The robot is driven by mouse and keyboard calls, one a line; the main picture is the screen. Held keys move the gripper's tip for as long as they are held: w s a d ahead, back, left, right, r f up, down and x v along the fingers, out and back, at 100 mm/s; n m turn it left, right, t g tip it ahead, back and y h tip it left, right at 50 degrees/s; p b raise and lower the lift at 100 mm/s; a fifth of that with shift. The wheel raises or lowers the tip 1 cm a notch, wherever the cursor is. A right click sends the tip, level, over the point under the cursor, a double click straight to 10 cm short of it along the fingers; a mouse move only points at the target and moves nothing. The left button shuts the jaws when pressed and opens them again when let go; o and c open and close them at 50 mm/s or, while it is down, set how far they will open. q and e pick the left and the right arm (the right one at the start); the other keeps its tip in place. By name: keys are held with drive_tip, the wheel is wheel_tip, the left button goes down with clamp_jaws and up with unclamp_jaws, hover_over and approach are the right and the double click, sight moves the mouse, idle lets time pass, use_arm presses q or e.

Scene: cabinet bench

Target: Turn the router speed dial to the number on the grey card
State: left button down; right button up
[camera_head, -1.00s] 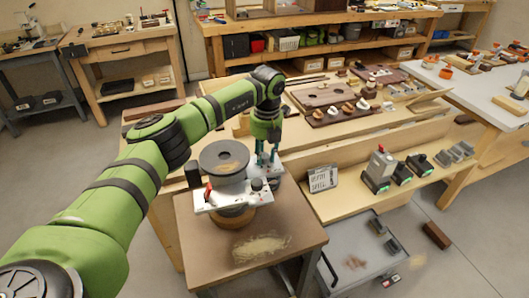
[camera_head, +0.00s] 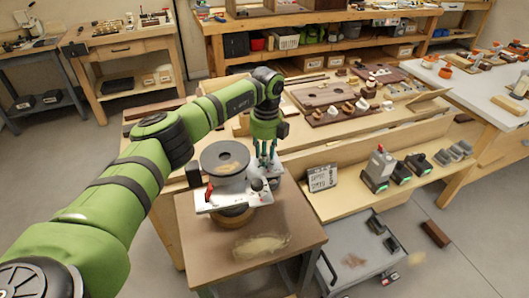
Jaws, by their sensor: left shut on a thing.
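The router (camera_head: 234,196) stands on a small brown-topped table, with a round dark disc, a pale plate, a red lever and a dark knob. My left gripper (camera_head: 266,160) points down at the back right of the router. Its fingers are close together, shut on the speed dial, which is mostly hidden by the fingers and too small to read. A grey card (camera_head: 322,178) with dark writing leans upright on the bench shelf to the right; its number is not legible. My right gripper is not in view.
The brown table (camera_head: 290,232) has a pile of sawdust at its front. Battery chargers and small blocks (camera_head: 401,173) stand along the shelf at right. A grey cart (camera_head: 350,272) stands below it. The workbench with wooden parts lies behind the router.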

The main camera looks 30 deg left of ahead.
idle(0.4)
use_arm(q)
drive_tip(key=c, duration=0.9)
unclamp_jaws()
drive_tip(key=shift+c, duration=0.2)
wheel_tip(320, 180, up, 12)
drive_tip(key=shift+w, duration=0.2)
drive_tip(key=shift+d, duration=0.1)
